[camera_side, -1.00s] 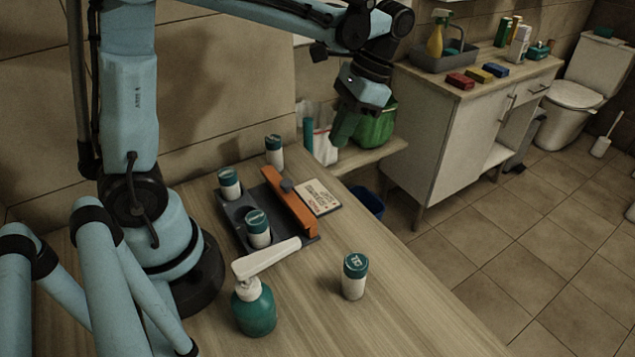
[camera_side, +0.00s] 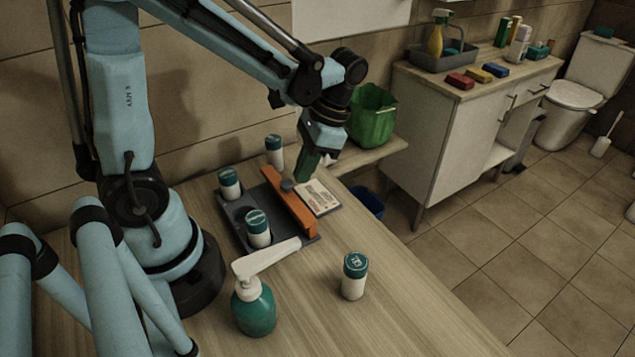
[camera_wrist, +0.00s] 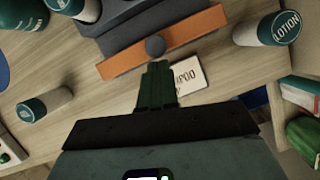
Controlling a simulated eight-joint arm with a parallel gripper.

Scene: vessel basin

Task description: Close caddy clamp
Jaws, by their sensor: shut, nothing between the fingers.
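The dark grey caddy (camera_side: 232,222) lies on the wooden table. Its orange clamp bar (camera_side: 297,210) runs along the right side and carries a dark round knob (camera_side: 287,185). In the wrist view the bar (camera_wrist: 192,25) and knob (camera_wrist: 155,46) show just beyond my fingertips. Two white bottles with teal caps, a rear one (camera_side: 229,188) and a front one (camera_side: 257,234), stand in the caddy. My gripper (camera_side: 303,179) is shut and empty, pointing down beside the knob; I cannot tell whether it touches. It also shows in the wrist view (camera_wrist: 158,66).
A label card (camera_side: 318,197) lies right of the bar. Loose capped bottles stand behind (camera_side: 274,156) and to the front right (camera_side: 354,282). A teal pump bottle (camera_side: 254,312) stands in front. The table's right front is clear.

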